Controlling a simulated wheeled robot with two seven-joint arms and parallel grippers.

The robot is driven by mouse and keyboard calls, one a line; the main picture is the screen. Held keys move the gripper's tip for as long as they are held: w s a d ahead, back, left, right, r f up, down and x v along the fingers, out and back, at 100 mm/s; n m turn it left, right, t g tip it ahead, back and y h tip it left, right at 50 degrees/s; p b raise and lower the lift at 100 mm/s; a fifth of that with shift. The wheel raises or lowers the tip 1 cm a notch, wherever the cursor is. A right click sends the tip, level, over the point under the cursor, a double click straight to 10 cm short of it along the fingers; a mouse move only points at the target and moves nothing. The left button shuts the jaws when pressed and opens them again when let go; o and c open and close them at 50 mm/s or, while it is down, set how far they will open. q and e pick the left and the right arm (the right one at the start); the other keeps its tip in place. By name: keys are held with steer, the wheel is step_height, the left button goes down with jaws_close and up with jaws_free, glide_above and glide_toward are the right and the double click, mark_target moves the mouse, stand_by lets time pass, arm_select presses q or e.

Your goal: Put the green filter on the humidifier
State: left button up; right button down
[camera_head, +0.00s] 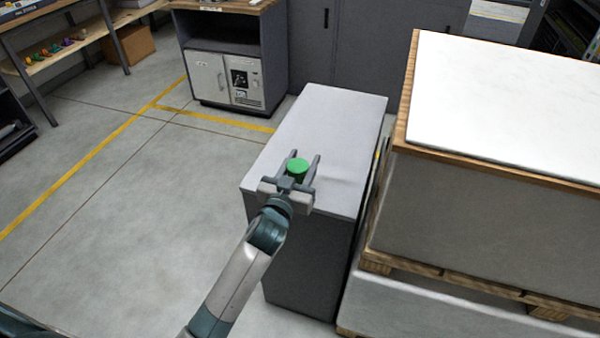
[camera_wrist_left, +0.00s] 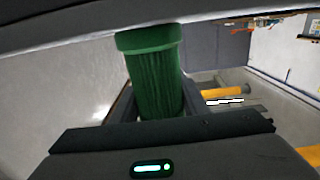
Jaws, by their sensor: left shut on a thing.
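The green filter (camera_head: 297,168) is a short cylinder with a flat round cap. In the left wrist view the filter (camera_wrist_left: 155,75) shows ribbed sides and a wider rim at one end. My left gripper (camera_head: 304,160) is shut on the filter, one finger on each side of it. In the head view, the gripper and filter are over the near part of a grey cabinet's pale flat top (camera_head: 325,125). I cannot tell the height of the gap below the filter. No thing is clearly recognisable as the humidifier. My right gripper is not in view.
A pallet stack with a white slab top (camera_head: 510,100) stands close on the right. A dark cabinet with a white-fronted machine (camera_head: 243,80) is at the back. A shelf with small coloured items (camera_head: 55,48) is at the back left. The floor (camera_head: 130,210) at left is clear.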

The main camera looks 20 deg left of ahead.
arm_select(q)
step_height(320, 180, up, 10)
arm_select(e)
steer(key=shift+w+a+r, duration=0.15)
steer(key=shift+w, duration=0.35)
